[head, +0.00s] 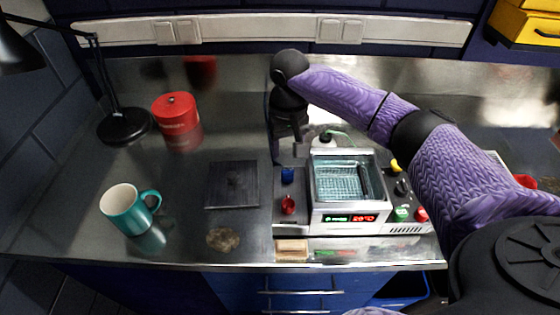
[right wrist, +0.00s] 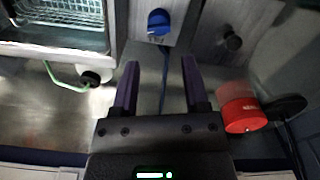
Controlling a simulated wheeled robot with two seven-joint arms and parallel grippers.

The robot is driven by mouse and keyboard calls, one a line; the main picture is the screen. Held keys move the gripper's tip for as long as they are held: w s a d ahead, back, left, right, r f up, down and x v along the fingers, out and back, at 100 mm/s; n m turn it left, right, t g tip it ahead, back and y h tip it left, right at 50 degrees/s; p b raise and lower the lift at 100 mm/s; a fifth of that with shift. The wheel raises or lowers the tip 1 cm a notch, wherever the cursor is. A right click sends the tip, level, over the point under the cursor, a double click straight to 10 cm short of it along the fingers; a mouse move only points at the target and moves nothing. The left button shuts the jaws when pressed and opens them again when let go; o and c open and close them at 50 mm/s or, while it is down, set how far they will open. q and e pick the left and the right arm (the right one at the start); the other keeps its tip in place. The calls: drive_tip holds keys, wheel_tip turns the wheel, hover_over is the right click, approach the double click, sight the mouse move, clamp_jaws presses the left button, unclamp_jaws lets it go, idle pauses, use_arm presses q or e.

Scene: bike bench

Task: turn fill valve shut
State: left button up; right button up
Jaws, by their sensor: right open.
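A blue valve knob (head: 287,175) sits on the grey panel at the left side of the wash tank (head: 340,183), with a red valve knob (head: 288,205) in front of it. I cannot tell from labels which one is the fill valve. My right gripper (head: 288,152) is open and empty, behind the blue knob. In the right wrist view the blue knob (right wrist: 159,22) lies beyond the open fingertips (right wrist: 160,75), roughly between their lines, and is not touched. The red knob is not seen there. My left gripper is not in view.
A wire basket (head: 338,182) sits in the tank; a black-capped white piece with a green line (head: 326,139) stands behind it. A dark square plate (head: 232,185), teal mug (head: 127,207), red canister (head: 177,118) and lamp base (head: 124,126) stand left. Bare steel lies between them.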

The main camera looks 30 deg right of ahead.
sight(288, 170)
drive_tip(key=f, duration=0.2)
drive_tip(key=f+b, duration=0.1)
drive_tip(key=f, duration=0.4)
drive_tip(key=shift+s+f+b, duration=0.25)
drive_tip(key=shift+f+b, duration=0.15)
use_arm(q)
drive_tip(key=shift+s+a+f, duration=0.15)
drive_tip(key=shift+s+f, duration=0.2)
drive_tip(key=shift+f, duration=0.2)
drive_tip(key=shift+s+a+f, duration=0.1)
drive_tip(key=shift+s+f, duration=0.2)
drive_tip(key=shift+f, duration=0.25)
use_arm(e)
drive_tip(key=c, duration=0.7)
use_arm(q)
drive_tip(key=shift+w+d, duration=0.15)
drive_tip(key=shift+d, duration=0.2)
use_arm(e)
clamp_jaws()
